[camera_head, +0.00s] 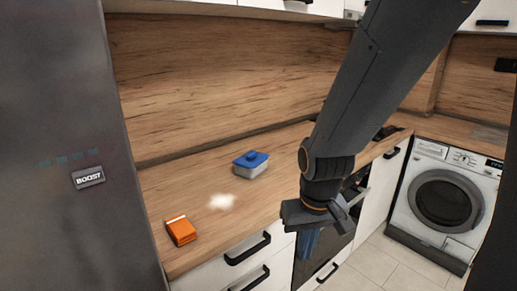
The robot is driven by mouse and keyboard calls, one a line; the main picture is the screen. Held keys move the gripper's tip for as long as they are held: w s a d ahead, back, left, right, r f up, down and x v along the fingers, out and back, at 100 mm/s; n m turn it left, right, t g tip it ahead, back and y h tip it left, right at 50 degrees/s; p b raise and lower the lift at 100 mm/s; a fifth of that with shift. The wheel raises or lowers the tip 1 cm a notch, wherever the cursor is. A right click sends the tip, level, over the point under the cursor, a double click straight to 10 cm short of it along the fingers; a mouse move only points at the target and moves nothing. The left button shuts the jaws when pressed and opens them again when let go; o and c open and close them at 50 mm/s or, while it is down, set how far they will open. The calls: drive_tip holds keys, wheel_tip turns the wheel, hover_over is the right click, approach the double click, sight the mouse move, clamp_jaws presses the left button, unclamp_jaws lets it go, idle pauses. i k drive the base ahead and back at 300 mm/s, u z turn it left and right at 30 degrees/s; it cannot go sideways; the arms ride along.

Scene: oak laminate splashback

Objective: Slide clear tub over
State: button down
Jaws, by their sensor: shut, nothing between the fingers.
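A clear tub (257,171) with a blue lid stands upright on the wooden counter, towards the splashback. My gripper (306,256) hangs at the end of the dark arm, pointing down in front of the counter's front edge. It is shut and holds nothing. It is apart from the tub, to the right of it and lower in the picture. The fingers look bluish and are partly hidden by the wrist above them.
An orange box (181,230) lies on the counter (203,177) at the front left. A grey appliance (70,150) bounds the left. A washing machine (445,203) stands at right.

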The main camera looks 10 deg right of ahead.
sight(250, 173)
drive_tip(key=z, duration=1.8)
drive_tip(key=i, duration=1.35)
drive_tip(key=u, duration=2.75)
drive_tip(key=i, duration=0.5)
